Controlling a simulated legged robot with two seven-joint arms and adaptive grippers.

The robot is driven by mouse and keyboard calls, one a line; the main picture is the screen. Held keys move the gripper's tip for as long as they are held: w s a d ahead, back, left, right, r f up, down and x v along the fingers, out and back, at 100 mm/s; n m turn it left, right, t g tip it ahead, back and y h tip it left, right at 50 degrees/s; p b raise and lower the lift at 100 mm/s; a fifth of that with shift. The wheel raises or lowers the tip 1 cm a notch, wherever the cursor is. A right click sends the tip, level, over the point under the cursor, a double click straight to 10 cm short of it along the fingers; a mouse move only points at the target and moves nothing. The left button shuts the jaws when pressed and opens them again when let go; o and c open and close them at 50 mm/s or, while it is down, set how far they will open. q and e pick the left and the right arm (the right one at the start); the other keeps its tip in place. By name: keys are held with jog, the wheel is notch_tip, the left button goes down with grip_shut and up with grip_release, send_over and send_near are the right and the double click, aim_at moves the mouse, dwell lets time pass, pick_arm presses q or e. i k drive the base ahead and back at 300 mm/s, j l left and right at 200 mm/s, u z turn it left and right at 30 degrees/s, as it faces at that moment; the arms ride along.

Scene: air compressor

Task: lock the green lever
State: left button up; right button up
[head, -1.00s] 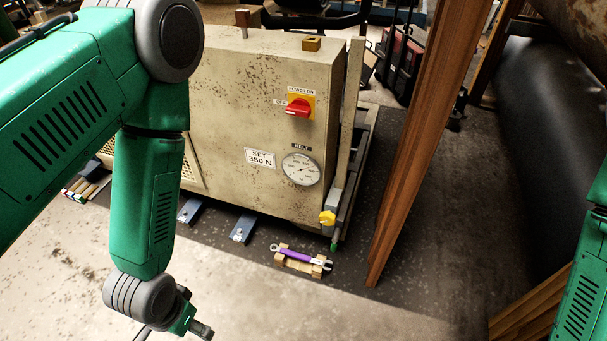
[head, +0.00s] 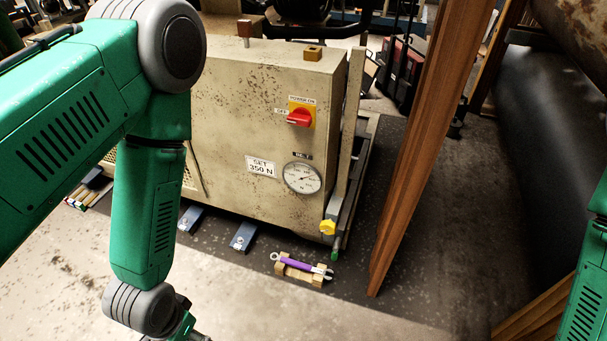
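A small green piece (head: 335,256), which looks like the green lever, sits low at the right front corner of the beige compressor cabinet (head: 235,110), just below a yellow knob (head: 328,228). It is too small to tell its position or whether it is locked. My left arm hangs down in front of the cabinet's left side. Its gripper (head: 200,337) is mostly cut off by the bottom edge, left of and well apart from the green piece. My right arm shows only as a strip at the right edge, and its gripper is out of view.
Blue metal feet (head: 243,237) stick out under the cabinet. A tall wooden plank (head: 425,150) stands right of the cabinet. A red switch (head: 299,117) and a gauge (head: 302,177) are on its front.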

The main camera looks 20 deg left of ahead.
aim_at(334, 258)
jog(key=i+l, duration=0.15)
jog(key=i, duration=0.25)
jog(key=i+l+z, duration=0.1)
jog(key=i, duration=0.35)
